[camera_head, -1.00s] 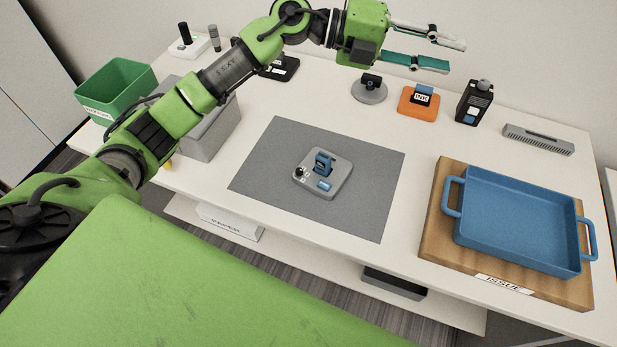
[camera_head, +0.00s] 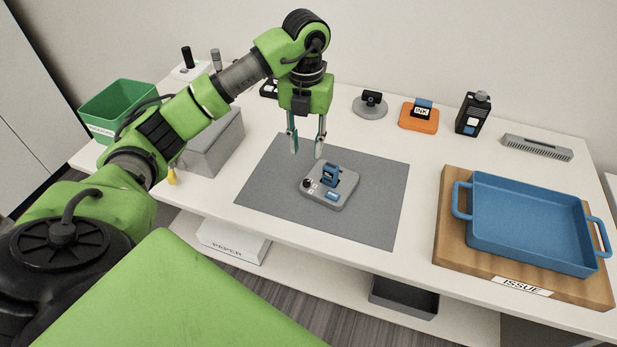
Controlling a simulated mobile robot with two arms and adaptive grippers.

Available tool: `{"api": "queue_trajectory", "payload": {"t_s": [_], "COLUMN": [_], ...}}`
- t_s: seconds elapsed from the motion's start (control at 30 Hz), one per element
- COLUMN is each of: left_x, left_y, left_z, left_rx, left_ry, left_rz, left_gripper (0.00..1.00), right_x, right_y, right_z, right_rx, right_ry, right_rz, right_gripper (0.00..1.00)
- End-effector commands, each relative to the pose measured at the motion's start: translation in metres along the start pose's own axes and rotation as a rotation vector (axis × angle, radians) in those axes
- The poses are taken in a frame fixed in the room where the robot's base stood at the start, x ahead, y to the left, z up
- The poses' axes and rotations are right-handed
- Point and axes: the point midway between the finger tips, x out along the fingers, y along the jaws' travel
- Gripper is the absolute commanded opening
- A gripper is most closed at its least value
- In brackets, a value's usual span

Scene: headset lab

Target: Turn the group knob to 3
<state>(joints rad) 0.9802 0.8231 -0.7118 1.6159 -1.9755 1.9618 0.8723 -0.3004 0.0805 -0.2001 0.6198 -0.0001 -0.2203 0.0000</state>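A small grey device (camera_head: 345,198) lies on the dark grey mat (camera_head: 270,200) in the middle of the table. It has a black round knob (camera_head: 307,184) at its left corner, a blue upright part (camera_head: 331,174) at its back and a blue label (camera_head: 333,196) in front. The setting on the knob is too small to read. My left gripper (camera_head: 307,154) points down above the mat, just behind and left of the device. Its two fingers are apart with nothing between them. My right gripper is not in view.
A blue tray (camera_head: 530,222) on a wooden board stands at the right. An orange stand (camera_head: 419,117), a round grey stand (camera_head: 370,106) and a black bottle (camera_head: 472,114) stand behind the mat. A grey box (camera_head: 213,145) and green bin (camera_head: 118,108) are at the left.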

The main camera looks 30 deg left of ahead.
Motion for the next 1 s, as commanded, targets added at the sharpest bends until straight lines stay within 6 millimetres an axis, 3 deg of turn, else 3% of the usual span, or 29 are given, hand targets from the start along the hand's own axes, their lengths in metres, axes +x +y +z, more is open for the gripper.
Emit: {"api": "queue_trajectory", "payload": {"t_s": [0.3,0.5,0.7,0.97,1.0], "left_x": [0.067,0.099,0.114,0.115,0.115], "left_y": [-0.001,-0.002,-0.002,-0.002,-0.002], "left_z": [-0.002,-0.001,-0.001,-0.001,-0.001], "left_rx": [0.001,0.002,0.003,0.003,0.003], "left_ry": [0.006,0.003,0.001,0.000,0.000], "left_rz": [-0.001,-0.003,-0.004,-0.003,-0.003], "left_gripper": [0.29,0.29,0.29,0.29,0.24], "right_x": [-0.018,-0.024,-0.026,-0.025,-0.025], "right_y": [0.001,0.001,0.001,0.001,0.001], "right_z": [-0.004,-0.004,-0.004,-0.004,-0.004], "right_rx": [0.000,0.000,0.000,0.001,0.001], "right_ry": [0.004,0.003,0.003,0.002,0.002], "right_rz": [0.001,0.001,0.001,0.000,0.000], "right_gripper": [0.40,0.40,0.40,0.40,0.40]}}
